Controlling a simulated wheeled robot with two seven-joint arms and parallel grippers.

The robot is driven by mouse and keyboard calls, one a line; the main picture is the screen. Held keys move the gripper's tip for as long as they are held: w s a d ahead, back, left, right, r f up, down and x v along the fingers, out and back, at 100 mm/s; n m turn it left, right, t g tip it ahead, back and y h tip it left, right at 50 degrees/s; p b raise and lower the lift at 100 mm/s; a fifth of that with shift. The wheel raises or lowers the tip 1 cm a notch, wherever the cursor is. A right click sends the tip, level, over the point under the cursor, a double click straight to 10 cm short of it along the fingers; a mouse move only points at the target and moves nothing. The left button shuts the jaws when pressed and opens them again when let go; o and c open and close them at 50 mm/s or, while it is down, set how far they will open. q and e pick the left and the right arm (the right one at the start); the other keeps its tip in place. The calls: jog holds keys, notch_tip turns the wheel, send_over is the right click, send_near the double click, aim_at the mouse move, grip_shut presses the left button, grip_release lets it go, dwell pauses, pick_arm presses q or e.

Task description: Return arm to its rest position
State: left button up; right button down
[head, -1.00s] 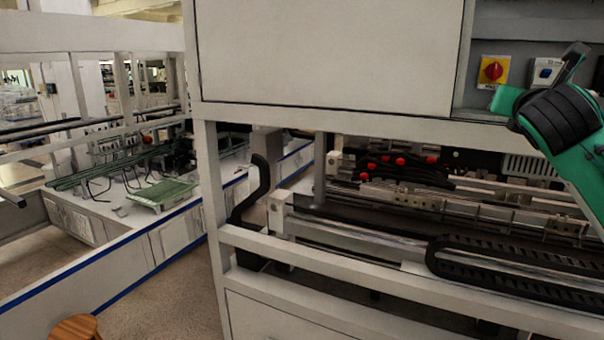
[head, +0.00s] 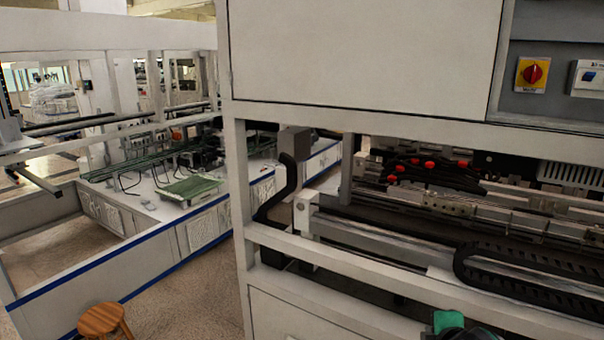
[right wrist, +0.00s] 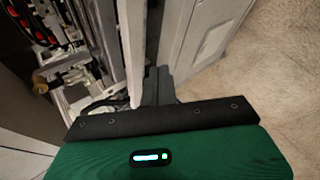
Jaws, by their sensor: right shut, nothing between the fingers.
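My right arm shows only as a small green and black part (head: 455,322) at the bottom edge of the head view, in front of the machine's lower rail. In the right wrist view, my green wrist housing fills the bottom, and my right gripper (right wrist: 155,84) shows as dark fingers beyond its black edge. The fingers are shut with nothing between them. The white machine frame and the speckled floor lie beyond them. My left gripper is in neither view.
The white gantry machine (head: 350,50) with a red rotary switch (head: 533,73) fills the right. Inside are rails and a black cable chain (head: 530,275). A wooden stool (head: 104,321) stands at lower left. Open floor (head: 180,290) lies between the machine and the blue-edged bench.

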jog(key=s+a+f+m+g, duration=0.1)
jog(key=s+f+m+g, duration=0.1)
jog(key=s+f+m, duration=0.6)
jog(key=s+a+f+m+g+y, duration=0.1)
jog(key=s+a+f+m+g, duration=0.3)
jog(key=s, duration=0.7)
jog(key=s+d+f+m+g, duration=0.1)
jog(key=s+f+m, duration=0.2)
jog(key=s+f, duration=0.6)
notch_tip(320, 180, down, 34)
jog(key=s+g+b, duration=0.1)
jog(key=b, duration=0.6)
jog(key=s+d+f+b, duration=0.1)
jog(key=s+f+b, duration=0.1)
jog(key=s+f, duration=0.8)
jog(key=s+d+f+g+b, duration=0.1)
jog(key=s+d+f+b, duration=0.1)
jog(key=s+f, duration=0.7)
notch_tip(320, 180, down, 8)
jog(key=shift+s+r+b, duration=0.1)
jog(key=shift+s+b, duration=0.3)
jog(key=shift+b, duration=0.35)
jog(key=shift+n, duration=0.3)
